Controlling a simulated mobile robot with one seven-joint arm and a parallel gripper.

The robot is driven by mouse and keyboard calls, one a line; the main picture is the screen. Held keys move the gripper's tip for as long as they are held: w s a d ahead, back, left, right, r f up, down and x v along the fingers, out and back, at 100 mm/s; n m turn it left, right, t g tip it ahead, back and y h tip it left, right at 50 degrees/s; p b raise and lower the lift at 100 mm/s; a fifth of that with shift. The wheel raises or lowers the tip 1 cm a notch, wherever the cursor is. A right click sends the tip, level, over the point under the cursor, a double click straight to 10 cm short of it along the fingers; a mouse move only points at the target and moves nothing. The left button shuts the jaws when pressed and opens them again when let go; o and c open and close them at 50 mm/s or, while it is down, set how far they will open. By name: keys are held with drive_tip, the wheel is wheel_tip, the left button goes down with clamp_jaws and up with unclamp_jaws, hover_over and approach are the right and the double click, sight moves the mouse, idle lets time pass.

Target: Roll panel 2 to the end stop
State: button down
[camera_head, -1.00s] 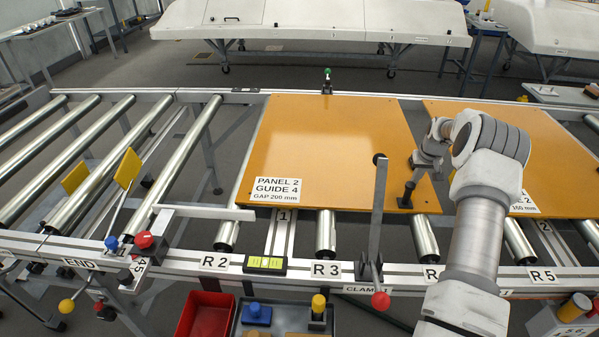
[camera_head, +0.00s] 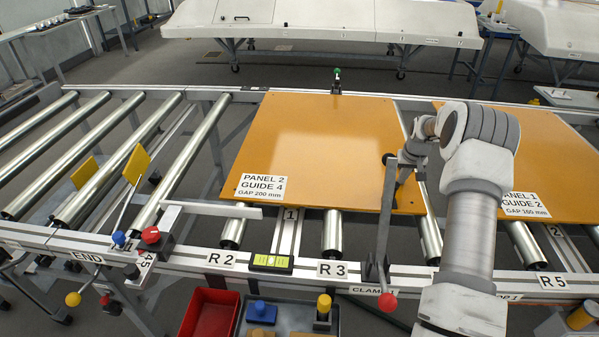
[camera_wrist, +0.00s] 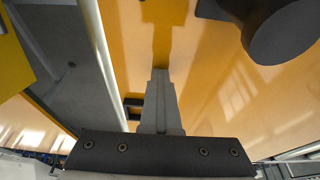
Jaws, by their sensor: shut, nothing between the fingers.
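Panel 2 (camera_head: 310,140) is an orange board lying flat on the rollers, labelled "PANEL 2 GUIDE 4". My gripper (camera_head: 398,187) is shut and empty, pointing down at the panel's near right part, behind the upright clamp lever (camera_head: 385,215). Whether it touches the panel is hard to tell. In the wrist view the shut fingers (camera_wrist: 160,75) stand over the orange panel surface (camera_wrist: 205,75). To the left, the rail marked END (camera_head: 87,254) has a red-knobbed fitting (camera_head: 150,235) and a pale bar (camera_head: 212,208) near the panel's near left corner.
Panel 1 (camera_head: 520,145) lies to the right, across a narrow gap. Bare rollers (camera_head: 185,155) lie left of panel 2. The clamp's dark round knob (camera_wrist: 285,30) is close to my fingers. A red bin (camera_head: 209,315) and a tool tray (camera_head: 290,318) sit at the front.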

sight(302, 178)
drive_tip(key=shift+w+a+f+b, duration=0.15)
drive_tip(key=shift+w+a+b, duration=0.3)
drive_tip(key=shift+a, duration=2.75)
drive_tip(key=shift+w+a+f+b, duration=0.15)
drive_tip(key=shift+w+a, duration=0.55)
drive_tip(key=shift+a, duration=2.5)
drive_tip(key=shift+w+a+f+b, duration=0.1)
drive_tip(key=shift+w+a+b, duration=0.35)
drive_tip(key=shift+a, duration=2.75)
drive_tip(key=shift+w+a, duration=0.45)
drive_tip(key=shift+a, duration=1.5)
drive_tip(key=shift+w+a, duration=0.4)
drive_tip(key=shift+a, duration=1.6)
drive_tip(key=shift+w+a, duration=0.45)
drive_tip(key=shift+a, duration=1.5)
drive_tip(key=shift+w+d+r+p, duration=0.15)
drive_tip(key=shift+r+p, duration=0.3)
drive_tip(key=shift+r, duration=0.45)
drive_tip(key=shift+r+p, duration=1.45)
drive_tip(key=shift+r, duration=1.5)
drive_tip(key=shift+w, duration=0.1)
